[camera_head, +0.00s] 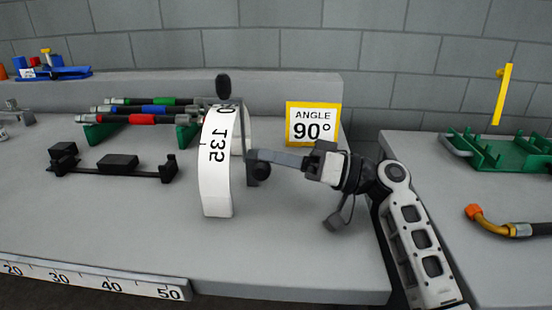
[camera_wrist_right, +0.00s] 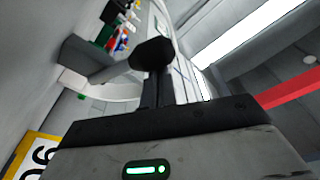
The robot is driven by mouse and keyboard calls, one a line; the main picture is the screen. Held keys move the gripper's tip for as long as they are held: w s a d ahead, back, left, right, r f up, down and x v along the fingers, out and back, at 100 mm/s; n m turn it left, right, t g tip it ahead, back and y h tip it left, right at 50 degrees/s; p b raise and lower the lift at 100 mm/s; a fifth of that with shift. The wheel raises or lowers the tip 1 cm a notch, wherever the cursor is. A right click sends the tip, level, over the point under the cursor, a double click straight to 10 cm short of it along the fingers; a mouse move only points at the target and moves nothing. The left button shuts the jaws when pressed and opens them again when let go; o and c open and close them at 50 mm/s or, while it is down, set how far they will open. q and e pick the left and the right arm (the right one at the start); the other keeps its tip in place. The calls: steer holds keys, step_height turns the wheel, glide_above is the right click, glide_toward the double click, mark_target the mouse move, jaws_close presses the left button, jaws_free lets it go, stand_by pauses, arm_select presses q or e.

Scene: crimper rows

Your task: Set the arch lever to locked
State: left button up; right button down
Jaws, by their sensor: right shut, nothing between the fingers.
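The white arch scale (camera_head: 217,172), marked 135, stands upright on the grey table. A black knob (camera_head: 222,84) tops it. The right wrist view shows a black knob (camera_wrist_right: 152,53) on a grey rod just ahead of my fingers, probably the arch lever's. My right gripper (camera_head: 254,158) is shut and empty, reaching in from the right close to the arch. Whether it touches the knob is unclear. My left gripper is out of view.
A yellow-framed ANGLE 90° sign (camera_head: 313,124) stands behind my right gripper. Colored-band tools (camera_head: 130,119) lie on green rests behind a black fixture (camera_head: 118,164). A ruler (camera_head: 95,281) edges the table front. A green tray (camera_head: 500,150) is on the right table.

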steer(key=shift+s+f, duration=0.1)
steer(key=shift+f, duration=0.05)
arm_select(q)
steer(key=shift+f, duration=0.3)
arm_select(e)
steer(key=shift+r, duration=0.2)
